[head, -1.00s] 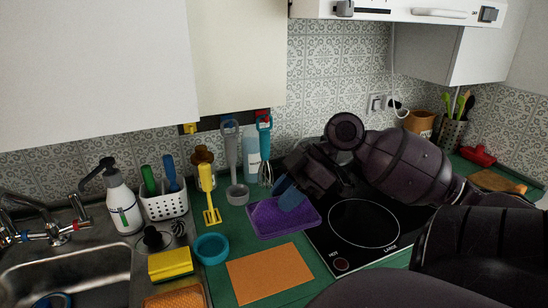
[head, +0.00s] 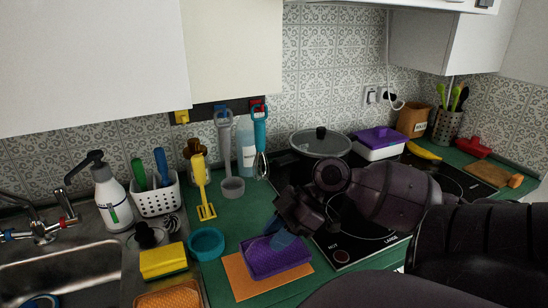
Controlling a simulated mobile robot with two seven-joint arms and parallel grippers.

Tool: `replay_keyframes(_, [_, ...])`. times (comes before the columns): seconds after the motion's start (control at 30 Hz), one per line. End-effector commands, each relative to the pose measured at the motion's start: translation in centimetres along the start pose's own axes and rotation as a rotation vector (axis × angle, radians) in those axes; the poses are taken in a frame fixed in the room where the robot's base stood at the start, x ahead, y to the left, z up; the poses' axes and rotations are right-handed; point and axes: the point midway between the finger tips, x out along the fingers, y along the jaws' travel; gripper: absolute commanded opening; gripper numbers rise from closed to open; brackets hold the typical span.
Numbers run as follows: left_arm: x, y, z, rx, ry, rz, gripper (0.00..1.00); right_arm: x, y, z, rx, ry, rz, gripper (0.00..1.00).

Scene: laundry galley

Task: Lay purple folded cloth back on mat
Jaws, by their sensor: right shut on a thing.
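The purple folded cloth (head: 276,261) is over the upper right part of the flat orange mat (head: 239,281) on the green counter. My right gripper (head: 283,238) is shut on the cloth's far edge, its bluish fingers reaching down to it. The mat shows bare at its left and along its front. I cannot tell whether the cloth touches the mat or hangs just above it. My left gripper is not in view.
A teal bowl (head: 206,243), yellow sponge (head: 163,261) and yellow utensil (head: 203,192) are left of the mat. The black cooktop (head: 360,240) lies to the right, with a lidded pan (head: 320,143) behind. The sink (head: 70,260) is at far left.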

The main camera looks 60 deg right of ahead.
Motion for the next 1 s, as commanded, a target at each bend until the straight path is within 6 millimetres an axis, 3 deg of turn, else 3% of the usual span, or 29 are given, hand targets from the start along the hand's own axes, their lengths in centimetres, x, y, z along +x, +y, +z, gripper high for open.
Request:
replay_keyframes(0.3, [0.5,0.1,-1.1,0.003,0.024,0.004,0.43,1.7,0.0,1.7,0.001,0.001,0.001,0.0])
replay_keyframes(0.6, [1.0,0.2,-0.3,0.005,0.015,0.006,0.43,4.3,0.0,4.3,0.001,-0.001,-0.001,0.0])
replay_keyframes(1.0, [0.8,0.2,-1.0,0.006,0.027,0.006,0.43,4.4,0.0,4.5,0.0,0.0,0.001,0.0])
